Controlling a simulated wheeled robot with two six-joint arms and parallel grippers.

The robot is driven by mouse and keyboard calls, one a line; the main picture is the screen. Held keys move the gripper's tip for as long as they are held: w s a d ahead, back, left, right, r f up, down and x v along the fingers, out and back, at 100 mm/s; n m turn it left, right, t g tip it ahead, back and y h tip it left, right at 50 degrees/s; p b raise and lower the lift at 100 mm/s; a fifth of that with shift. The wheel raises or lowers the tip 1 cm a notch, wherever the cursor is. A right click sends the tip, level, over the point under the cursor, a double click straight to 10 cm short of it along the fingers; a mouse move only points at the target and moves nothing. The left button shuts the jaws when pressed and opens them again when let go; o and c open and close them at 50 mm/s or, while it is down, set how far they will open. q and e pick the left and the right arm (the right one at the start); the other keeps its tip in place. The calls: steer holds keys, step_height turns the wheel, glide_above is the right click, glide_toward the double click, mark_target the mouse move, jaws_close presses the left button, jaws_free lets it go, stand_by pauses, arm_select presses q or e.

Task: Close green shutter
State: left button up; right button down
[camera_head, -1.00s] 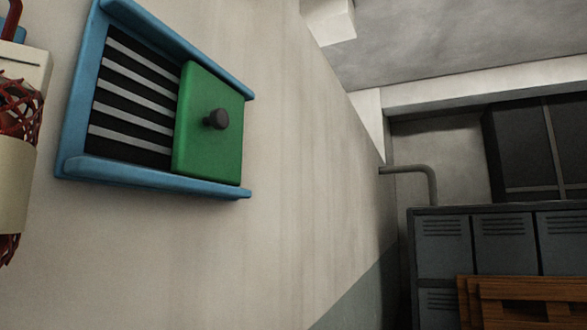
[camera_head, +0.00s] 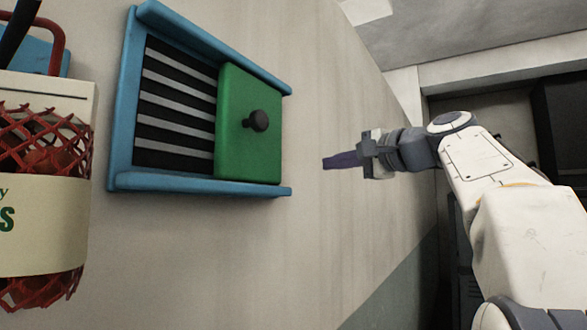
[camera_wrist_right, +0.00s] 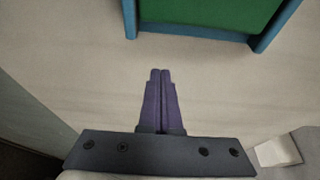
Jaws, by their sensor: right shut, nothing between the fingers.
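The green shutter (camera_head: 243,145) is a flat panel with a dark round knob (camera_head: 258,121). It sits at the right end of a blue frame (camera_head: 190,186) on the wall, and the striped dark vent (camera_head: 172,110) to its left is uncovered. My right gripper (camera_head: 325,163) is shut and empty, to the right of the shutter and apart from it. In the right wrist view its purple fingers (camera_wrist_right: 159,72) are together, and the shutter's green edge (camera_wrist_right: 210,12) and the blue frame show at the top. The knob is outside that view. My left gripper is not in view.
A red mesh basket (camera_head: 45,130) with a cream label hangs on the wall at the left, near the frame. Bare wall (camera_head: 230,260) lies below and right of the frame. A grey locker stands partly hidden behind my right arm.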

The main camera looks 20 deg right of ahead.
steer(key=w+a+p, duration=0.5)
steer(key=w+a, duration=0.1)
steer(key=shift+w+a+r, duration=0.15)
steer(key=shift+w+r, duration=0.1)
steer(key=shift+r, duration=0.2)
stand_by(0.4)
